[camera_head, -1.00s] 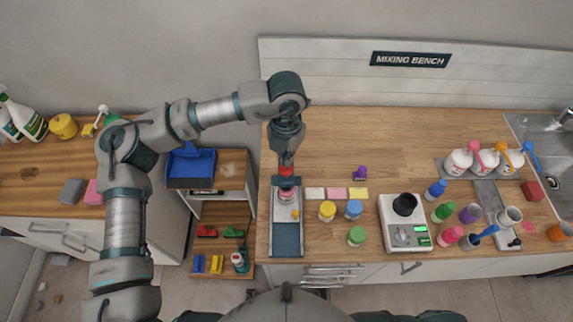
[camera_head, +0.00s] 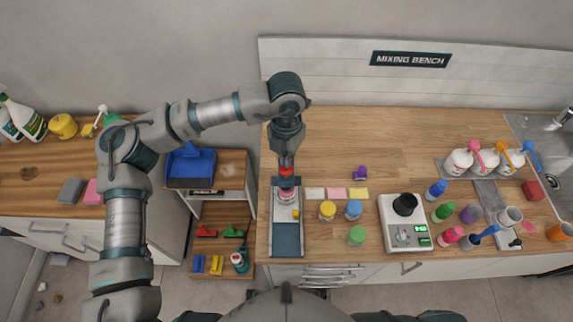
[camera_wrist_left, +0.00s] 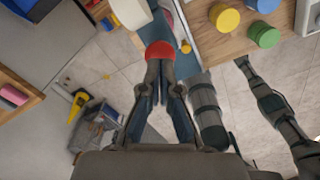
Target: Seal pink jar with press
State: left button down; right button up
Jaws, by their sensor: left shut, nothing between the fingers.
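The press (camera_head: 287,240) is a narrow grey and blue-grey stand at the left end of the wooden bench. Its red knob (camera_head: 286,171) is at the far end, above a dark press head. The pink jar (camera_head: 286,196) is in the press beneath the head, mostly hidden from above. My left gripper (camera_head: 287,160) points down at the knob, fingers shut and empty. In the left wrist view its closed fingertips (camera_wrist_left: 159,64) meet the round red knob (camera_wrist_left: 159,50); they seem to touch it. My right gripper is not in view.
A small orange-yellow knob (camera_head: 295,213) is on the press. Yellow (camera_head: 327,211), blue (camera_head: 354,209) and green (camera_head: 357,236) lidded jars stand to the right, near pale sticky pads. A white scale (camera_head: 406,235) is beyond them.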

pick_arm(q)
jog(key=shift+f+b, duration=0.8)
jog(key=shift+f, duration=0.7)
jog(key=shift+r, duration=0.1)
jog(key=shift+r+p, duration=1.75)
jog(key=shift+r, duration=1.8)
